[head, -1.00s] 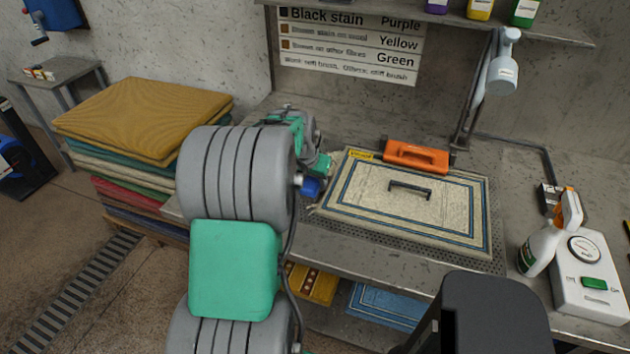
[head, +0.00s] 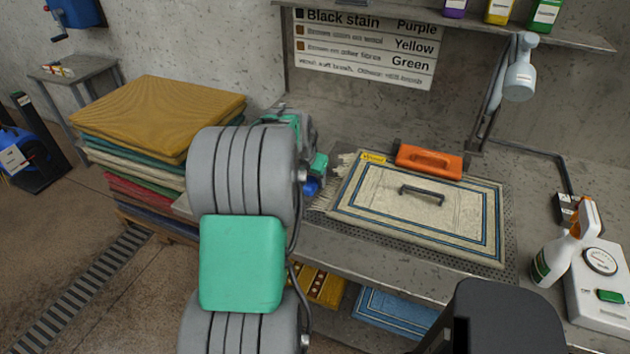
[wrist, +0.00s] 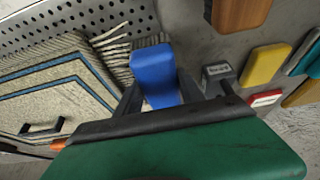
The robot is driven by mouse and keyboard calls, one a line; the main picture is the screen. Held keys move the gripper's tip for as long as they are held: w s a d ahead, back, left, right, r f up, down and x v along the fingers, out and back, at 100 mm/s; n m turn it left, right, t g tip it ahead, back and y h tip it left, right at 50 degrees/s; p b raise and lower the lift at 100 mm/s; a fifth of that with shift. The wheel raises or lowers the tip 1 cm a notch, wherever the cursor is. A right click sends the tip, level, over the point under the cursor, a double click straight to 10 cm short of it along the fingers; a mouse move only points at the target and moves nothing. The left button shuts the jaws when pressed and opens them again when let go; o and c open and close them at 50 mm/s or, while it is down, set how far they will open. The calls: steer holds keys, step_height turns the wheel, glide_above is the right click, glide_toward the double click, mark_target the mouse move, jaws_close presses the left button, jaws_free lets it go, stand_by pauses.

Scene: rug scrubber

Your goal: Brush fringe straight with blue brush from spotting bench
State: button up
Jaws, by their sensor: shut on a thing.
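The blue brush (wrist: 154,76) is held between the two dark fingers of my gripper (wrist: 160,92) in the wrist view. In the head view the brush (head: 311,186) shows as a small blue patch beside my arm, which hides most of my gripper. The cream rug (head: 385,215) with blue border lines lies flat on the perforated spotting bench (head: 340,247). Its fringe (wrist: 112,42) shows as uneven, bent strands at the rug's edge in the wrist view, close beside the brush. Whether the bristles touch the fringe cannot be told.
An orange tool (head: 430,161) lies at the rug's back edge, and a dark handle (head: 421,195) stands on the rug. A spray bottle (head: 560,250) and a gauge box (head: 600,285) are at right. Brown (wrist: 240,12) and yellow (wrist: 265,65) blocks lie near the brush.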

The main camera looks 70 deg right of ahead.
steer(key=shift+a+f, duration=0.1)
steer(key=shift+f, duration=0.1)
steer(key=shift+w+r+p, duration=0.1)
steer(key=shift+r+p, duration=1.6)
steer(key=shift+r, duration=1.4)
steer(key=s+d+r+p, duration=0.2)
steer(key=d, duration=0.5)
steer(key=p, duration=0.2)
glide_above(343, 161)
steer(key=a, duration=0.2)
steer(key=shift+d+f+b, duration=0.1)
steer(key=shift+f+b, duration=1.05)
steer(key=shift+f, duration=2.05)
steer(key=shift+f+b, duration=0.4)
steer(key=shift+f, duration=0.15)
